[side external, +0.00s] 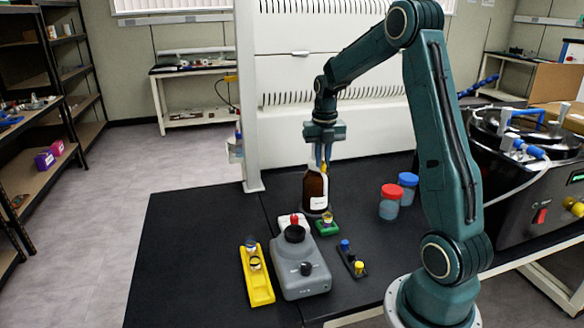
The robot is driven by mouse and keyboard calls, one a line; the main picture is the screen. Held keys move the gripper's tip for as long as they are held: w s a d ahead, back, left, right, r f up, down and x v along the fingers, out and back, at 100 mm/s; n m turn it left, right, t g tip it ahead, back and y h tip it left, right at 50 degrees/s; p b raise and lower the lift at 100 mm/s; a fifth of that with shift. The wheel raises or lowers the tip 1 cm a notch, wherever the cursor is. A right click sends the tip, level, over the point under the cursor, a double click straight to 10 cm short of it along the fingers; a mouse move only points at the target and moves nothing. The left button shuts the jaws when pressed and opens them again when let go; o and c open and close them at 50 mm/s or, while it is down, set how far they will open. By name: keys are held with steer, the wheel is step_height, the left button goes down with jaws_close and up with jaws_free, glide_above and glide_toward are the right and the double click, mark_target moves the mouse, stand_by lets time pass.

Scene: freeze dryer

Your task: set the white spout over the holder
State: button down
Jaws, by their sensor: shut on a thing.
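My gripper (320,160) points down and is shut on the top of a brown bottle (314,187) with a white label. The fingers cover the bottle's neck, and a small yellow part shows there. I cannot make out a white spout clearly; it is hidden by the fingers or too small to see. The bottle is upright, and its base is close to the bench top behind a small green holder (327,230). A small vial with a yellowish top stands in the green holder. I cannot tell whether the bottle touches the bench.
A grey mixer (300,270) with a black top stands in front, beside a yellow rack (258,285) with vials. A small dark rack (351,262) is right of it. Jars with red (391,192) and blue (408,180) lids stand right. The bench's left part is clear.

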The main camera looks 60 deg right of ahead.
steer(key=c, duration=1.4)
jaws_free()
steer(key=shift+c, duration=0.2)
steer(key=shift+r, duration=0.15)
step_height(320, 180, up, 14)
